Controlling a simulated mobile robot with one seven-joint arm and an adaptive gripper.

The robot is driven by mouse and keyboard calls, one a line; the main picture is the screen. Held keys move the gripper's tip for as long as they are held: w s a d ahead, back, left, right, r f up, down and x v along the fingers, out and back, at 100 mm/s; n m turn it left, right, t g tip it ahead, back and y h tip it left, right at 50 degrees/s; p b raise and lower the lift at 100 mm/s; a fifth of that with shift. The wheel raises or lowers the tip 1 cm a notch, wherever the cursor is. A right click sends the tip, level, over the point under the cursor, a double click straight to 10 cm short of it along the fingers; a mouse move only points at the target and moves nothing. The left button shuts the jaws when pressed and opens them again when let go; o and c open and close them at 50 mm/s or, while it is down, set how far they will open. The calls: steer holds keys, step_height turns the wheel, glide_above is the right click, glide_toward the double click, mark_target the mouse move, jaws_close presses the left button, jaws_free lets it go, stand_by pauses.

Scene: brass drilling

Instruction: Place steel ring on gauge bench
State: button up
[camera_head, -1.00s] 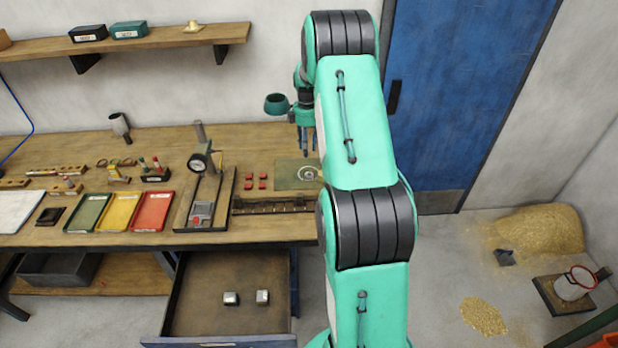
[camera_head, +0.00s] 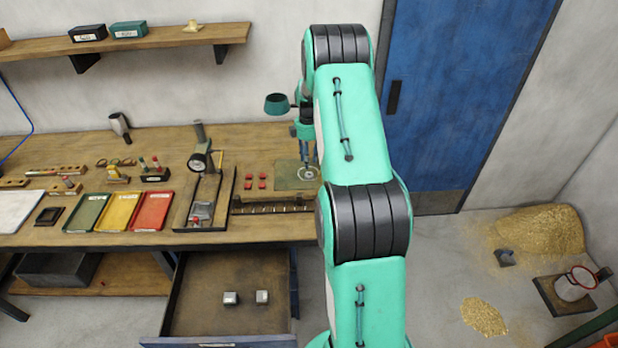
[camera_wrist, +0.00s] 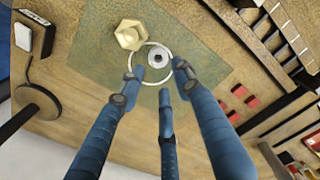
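A thin, pale steel ring (camera_wrist: 138,56) lies on a green mat (camera_wrist: 95,45) on the workbench. A small grey disc (camera_wrist: 158,56) with a dark centre shows inside the ring, and a brass hexagonal piece (camera_wrist: 129,34) overlaps its upper left edge in the wrist view. My gripper (camera_wrist: 160,79) has three blue fingers spread apart around the near part of the ring; contact cannot be told. In the head view my gripper (camera_head: 307,163) is low over the mat (camera_head: 285,181), partly hidden by my arm. A dial gauge stand (camera_head: 201,162) stands left of the mat.
Red blocks (camera_head: 262,175) lie left of the mat, with a slotted dark rack (camera_head: 272,208) in front. Green, yellow and red trays (camera_head: 152,211) are farther left. An open drawer (camera_head: 228,308) holds two metal blocks. A blue door (camera_head: 455,95) is at the right.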

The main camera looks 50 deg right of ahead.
mark_target(309, 174)
steer(key=shift+f, duration=1.3)
steer(key=shift+s+d+f+b, duration=0.1)
steer(key=shift+f+b, duration=0.1)
steer(key=shift+f, duration=1.1)
steer(key=shift+d+f+b, duration=0.1)
steer(key=shift+f+b, duration=0.05)
steer(key=shift+f, duration=1.1)
jaws_close()
steer(key=shift+r, duration=0.1)
steer(key=shift+r, duration=0.5)
steer(key=shift+s+a+r, duration=0.15)
steer(key=shift+r, duration=0.45)
steer(key=shift+s+a+r, duration=0.1)
steer(key=shift+r, duration=0.5)
steer(key=s+a, duration=0.3)
steer(key=s, duration=0.1)
steer(key=s+a+r, duration=0.1)
steer(key=s+a, duration=0.2)
steer(key=s, duration=0.1)
steer(key=s+a+p, duration=0.1)
steer(key=s+a, duration=0.2)
steer(key=a, duration=0.1)
steer(key=shift+s+r, duration=0.2)
steer(key=shift+s, duration=0.2)
